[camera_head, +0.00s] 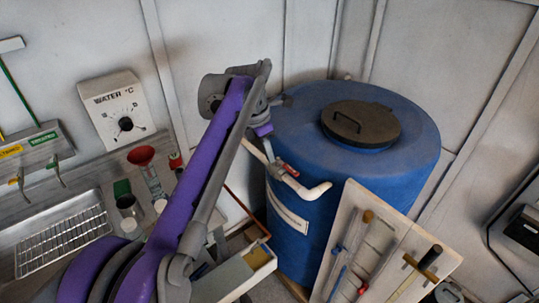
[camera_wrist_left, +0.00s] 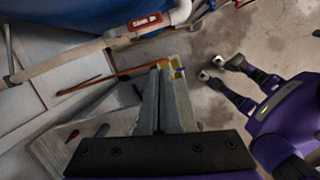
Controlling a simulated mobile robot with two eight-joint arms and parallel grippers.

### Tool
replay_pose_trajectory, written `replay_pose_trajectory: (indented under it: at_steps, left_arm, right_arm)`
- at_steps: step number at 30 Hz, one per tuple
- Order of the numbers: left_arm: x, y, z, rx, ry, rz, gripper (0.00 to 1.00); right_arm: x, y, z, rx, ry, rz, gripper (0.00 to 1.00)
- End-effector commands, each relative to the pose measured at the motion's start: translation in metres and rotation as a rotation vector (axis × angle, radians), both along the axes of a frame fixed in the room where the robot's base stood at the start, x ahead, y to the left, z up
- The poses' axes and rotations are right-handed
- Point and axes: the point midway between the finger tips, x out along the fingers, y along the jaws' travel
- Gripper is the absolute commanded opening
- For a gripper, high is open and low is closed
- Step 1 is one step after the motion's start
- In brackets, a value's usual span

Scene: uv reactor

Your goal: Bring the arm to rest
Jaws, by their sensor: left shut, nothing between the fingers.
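My left arm (camera_head: 205,170) is purple and grey and rises across the middle of the head view, bent at its top joint. Its gripper (camera_head: 266,143) hangs down from there, in front of the blue barrel (camera_head: 392,160) and close to the white outlet pipe. In the left wrist view the two grey fingers of the left gripper (camera_wrist_left: 159,72) lie together, shut and empty, over the tray area below.
The white pipe (camera_head: 313,190) has a red valve handle (camera_head: 289,170). A board with tools (camera_head: 345,215) leans at the barrel's front right. A counter with a wire rack (camera_head: 65,240), red funnel (camera_head: 141,156) and water dial (camera_head: 125,124) is left. Floor (camera_wrist_left: 255,30) shows in the wrist view.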

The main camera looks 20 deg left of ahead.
Motion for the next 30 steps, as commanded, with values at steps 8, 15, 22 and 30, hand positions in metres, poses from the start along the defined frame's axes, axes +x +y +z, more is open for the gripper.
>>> replay_pose_trajectory:
  at_steps: [8,15,22,30]
  left_arm:
    - [-0.001,0.000,0.000,0.002,-0.002,-0.008,0.00]
    - [-0.045,-0.003,-0.011,0.108,-0.111,-0.365,0.00]
    - [-0.131,-0.003,-0.053,0.344,-0.275,-1.032,0.00]
    - [-0.234,-0.001,-0.132,0.657,-0.369,-1.785,0.00]
  right_arm:
    - [0.000,0.000,0.000,0.000,0.000,0.000,0.56]
    - [0.000,0.000,0.000,0.000,0.000,0.000,0.56]
    - [0.000,0.000,0.000,0.000,0.000,0.000,0.56]
    - [0.000,0.000,0.000,0.000,0.000,0.000,0.56]
